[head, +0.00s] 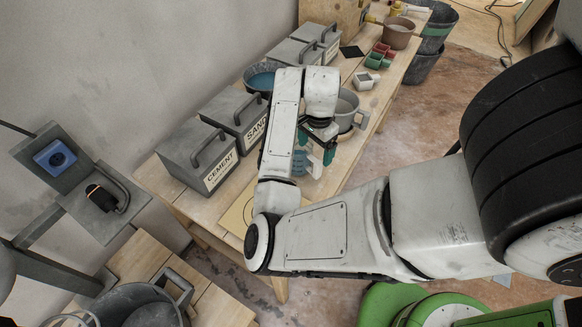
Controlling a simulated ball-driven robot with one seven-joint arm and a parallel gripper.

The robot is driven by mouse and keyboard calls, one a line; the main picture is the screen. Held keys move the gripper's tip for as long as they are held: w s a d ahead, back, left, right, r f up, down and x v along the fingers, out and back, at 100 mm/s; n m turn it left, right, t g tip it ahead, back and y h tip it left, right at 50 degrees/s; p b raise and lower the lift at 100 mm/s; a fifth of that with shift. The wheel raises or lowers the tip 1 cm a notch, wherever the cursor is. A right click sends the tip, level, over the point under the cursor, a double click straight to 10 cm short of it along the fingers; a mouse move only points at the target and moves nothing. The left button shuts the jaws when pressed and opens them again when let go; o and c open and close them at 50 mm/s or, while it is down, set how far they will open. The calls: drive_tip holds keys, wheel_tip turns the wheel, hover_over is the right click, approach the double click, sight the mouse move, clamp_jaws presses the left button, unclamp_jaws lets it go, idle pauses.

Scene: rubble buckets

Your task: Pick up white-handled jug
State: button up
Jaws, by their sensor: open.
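A light grey vessel (347,105) with a pale handle on its right side stands on the wooden workbench (362,152). It looks like the white-handled jug, but its left part is hidden behind my arm. My arm links hide part of the gripper's surroundings.
Grey lidded boxes marked cement (198,158) and sand (236,118) line the wall side. A bucket of blue liquid (262,80) stands behind my arm. Small red and green trays (378,56), a white divided tray (366,80) and a brown pot (398,33) sit farther back.

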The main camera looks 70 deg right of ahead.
sight(314, 161)
wheel_tip(314, 161, down, 9)
drive_tip(key=shift+d+f+p, duration=0.15)
drive_tip(key=shift+p, duration=0.4)
drive_tip(key=shift+c, duration=0.3)
drive_tip(key=c, duration=1.2)
